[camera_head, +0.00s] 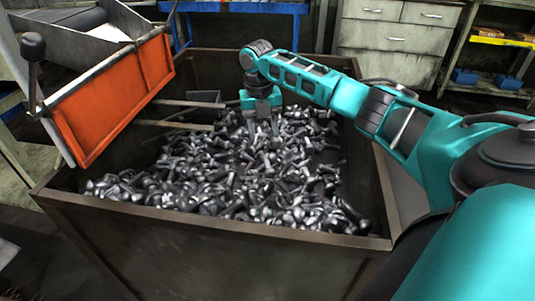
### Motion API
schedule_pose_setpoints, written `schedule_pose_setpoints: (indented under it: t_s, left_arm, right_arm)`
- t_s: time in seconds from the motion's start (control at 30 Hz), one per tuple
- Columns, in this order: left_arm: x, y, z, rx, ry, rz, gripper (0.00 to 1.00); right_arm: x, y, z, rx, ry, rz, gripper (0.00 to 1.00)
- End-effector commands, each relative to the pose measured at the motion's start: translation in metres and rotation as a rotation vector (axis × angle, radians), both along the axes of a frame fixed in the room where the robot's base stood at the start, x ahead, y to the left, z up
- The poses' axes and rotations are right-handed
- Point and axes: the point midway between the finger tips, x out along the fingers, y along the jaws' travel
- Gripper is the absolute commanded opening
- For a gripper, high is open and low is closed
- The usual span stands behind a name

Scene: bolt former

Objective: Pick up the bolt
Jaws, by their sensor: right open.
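Many grey metal bolts (240,175) lie in a loose heap inside a large brown metal bin (215,228). No single bolt stands apart from the heap. My right arm reaches in from the right over the bin. My right gripper (263,128) points down at the far part of the heap, its fingers apart and its tips at or just above the bolts. I see nothing held between the fingers, but the tips are small and partly lost against the bolts. My left gripper is not in view.
An orange panel (115,97) of a machine with a black knob lever (33,47) overhangs the bin's left side. Metal rails (180,125) cross the bin's far left. Grey drawers (395,38) and a shelf with blue boxes (466,77) stand behind. The bin's rim surrounds the heap.

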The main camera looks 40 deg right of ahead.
Motion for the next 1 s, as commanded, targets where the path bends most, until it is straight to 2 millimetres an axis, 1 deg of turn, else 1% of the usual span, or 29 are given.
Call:
schedule_pose_setpoints:
  t_s: [0.03, 0.17, 0.43, 0.53, 0.77, 1.0]
  left_arm:
    - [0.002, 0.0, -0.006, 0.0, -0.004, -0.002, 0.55]
    - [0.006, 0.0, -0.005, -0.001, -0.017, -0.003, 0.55]
    - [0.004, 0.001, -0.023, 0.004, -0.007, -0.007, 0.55]
    - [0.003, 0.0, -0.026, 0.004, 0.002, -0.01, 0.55]
    - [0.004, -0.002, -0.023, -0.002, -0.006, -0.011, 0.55]
    - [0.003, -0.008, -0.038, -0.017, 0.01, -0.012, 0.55]
  right_arm:
    - [0.0, 0.0, -0.009, 0.0, -0.001, 0.0, 0.5]
    - [0.0, 0.0, -0.021, 0.001, 0.001, 0.0, 0.5]
    - [-0.002, -0.002, -0.07, 0.001, 0.002, 0.0, 0.5]
    - [-0.003, -0.003, -0.081, 0.001, 0.0, 0.0, 0.5]
    - [-0.004, -0.005, -0.094, 0.0, 0.0, 0.0, 0.5]
    - [-0.009, -0.012, -0.129, 0.0, 0.002, -0.001, 0.5]
